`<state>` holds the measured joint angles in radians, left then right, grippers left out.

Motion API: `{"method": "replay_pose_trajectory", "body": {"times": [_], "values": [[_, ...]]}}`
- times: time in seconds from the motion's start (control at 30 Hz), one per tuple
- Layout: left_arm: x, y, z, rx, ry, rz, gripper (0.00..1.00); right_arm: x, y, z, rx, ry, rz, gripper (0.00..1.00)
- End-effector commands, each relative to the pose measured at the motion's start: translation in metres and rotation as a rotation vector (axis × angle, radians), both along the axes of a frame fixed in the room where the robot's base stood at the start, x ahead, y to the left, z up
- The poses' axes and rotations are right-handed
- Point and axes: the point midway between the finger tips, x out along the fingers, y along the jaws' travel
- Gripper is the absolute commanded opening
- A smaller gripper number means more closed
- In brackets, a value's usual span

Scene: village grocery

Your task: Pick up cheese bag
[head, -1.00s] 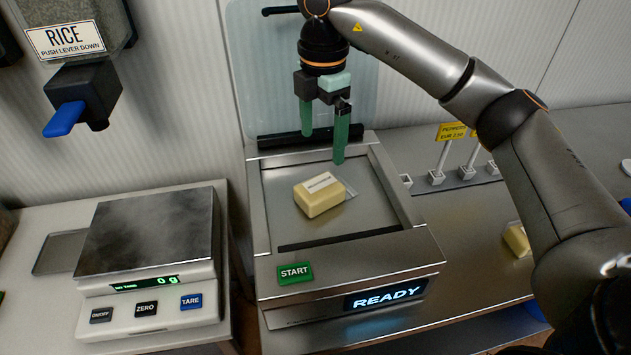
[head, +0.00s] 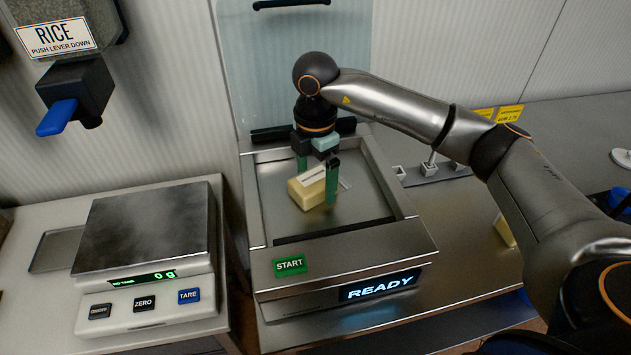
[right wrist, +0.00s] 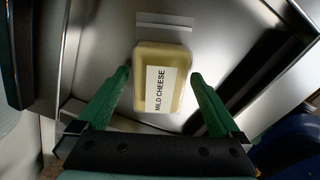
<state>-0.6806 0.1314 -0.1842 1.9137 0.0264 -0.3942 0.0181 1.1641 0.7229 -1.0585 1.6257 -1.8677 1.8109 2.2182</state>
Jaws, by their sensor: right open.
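The cheese bag (head: 308,190) is a pale yellow block in a clear bag with a white label. It lies in the shallow metal chamber of a machine (head: 375,213) marked READY. In the right wrist view the cheese bag (right wrist: 163,82) shows its "MILD CHEESE" label between the fingers. My right gripper (head: 318,184) is open and points down, with its green fingers around the cheese on either side. In the right wrist view the right gripper's fingers (right wrist: 160,80) stand apart from the cheese, with gaps on both sides. My left gripper is not in view.
The machine's clear lid (head: 290,70) stands raised behind the chamber. A scale (head: 150,235) reading 0 g stands to the left. A rice dispenser (head: 75,95) with a blue lever hangs above it. Another yellowish block (head: 504,231) lies at right, partly behind my arm.

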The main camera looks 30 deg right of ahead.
Motion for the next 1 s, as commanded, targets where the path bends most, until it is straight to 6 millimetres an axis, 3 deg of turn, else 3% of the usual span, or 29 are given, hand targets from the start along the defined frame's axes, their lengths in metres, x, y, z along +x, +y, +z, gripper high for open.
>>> {"method": "replay_pose_trajectory", "body": {"times": [0.1,1.0], "values": [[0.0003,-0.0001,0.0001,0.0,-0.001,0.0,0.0,0.0,-0.0002,0.0,0.0,0.0,-0.001,0.99],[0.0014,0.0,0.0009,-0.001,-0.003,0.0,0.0,0.0005,0.0001,0.0014,0.0,-0.002,-0.001,0.01]]}}
